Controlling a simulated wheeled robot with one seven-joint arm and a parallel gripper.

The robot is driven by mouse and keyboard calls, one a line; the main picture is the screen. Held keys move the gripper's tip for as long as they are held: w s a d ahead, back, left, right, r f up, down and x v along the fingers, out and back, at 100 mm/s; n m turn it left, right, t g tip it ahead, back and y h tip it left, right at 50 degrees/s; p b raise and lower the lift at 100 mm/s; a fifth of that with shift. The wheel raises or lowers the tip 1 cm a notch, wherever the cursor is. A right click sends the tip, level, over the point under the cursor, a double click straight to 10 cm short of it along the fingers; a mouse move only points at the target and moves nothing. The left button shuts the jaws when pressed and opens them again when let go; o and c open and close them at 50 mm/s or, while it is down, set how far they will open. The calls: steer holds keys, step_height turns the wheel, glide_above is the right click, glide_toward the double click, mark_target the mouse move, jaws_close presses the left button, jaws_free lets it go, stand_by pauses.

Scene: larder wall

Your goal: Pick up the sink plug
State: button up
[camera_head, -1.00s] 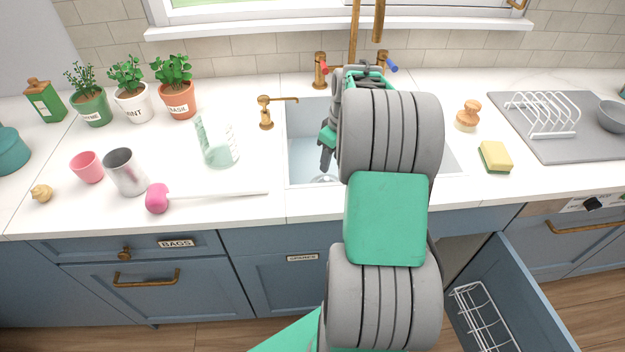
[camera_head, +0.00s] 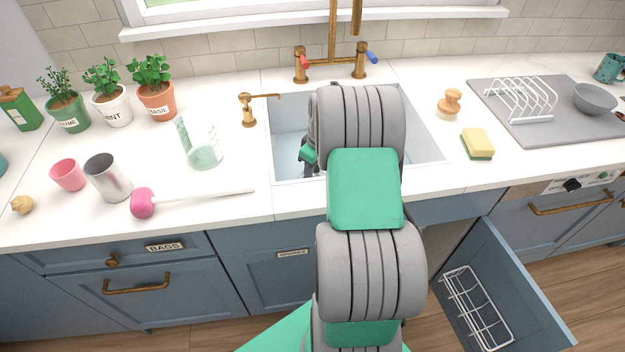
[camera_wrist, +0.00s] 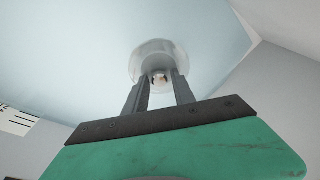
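In the wrist view, a round, shiny pale-metal piece (camera_wrist: 153,50) lies on the sink floor, straight beyond my fingertips. I cannot tell plug from drain ring clearly. My gripper (camera_wrist: 162,84) is open, its two dark fingers apart on either side of that detail; contact cannot be told. In the head view my gripper (camera_head: 308,160) is down inside the sink (camera_head: 425,140), mostly hidden by my arm. The plug is hidden there.
Sink walls stand close around my gripper. A brass faucet (camera_head: 333,35) rises behind, with a brass dispenser (camera_head: 248,108) at left. A pink-headed plunger (camera_head: 142,203) lies left of the sink; a sponge (camera_head: 477,143) sits right.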

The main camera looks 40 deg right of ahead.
jaws_close()
steer(key=shift+r, duration=0.15)
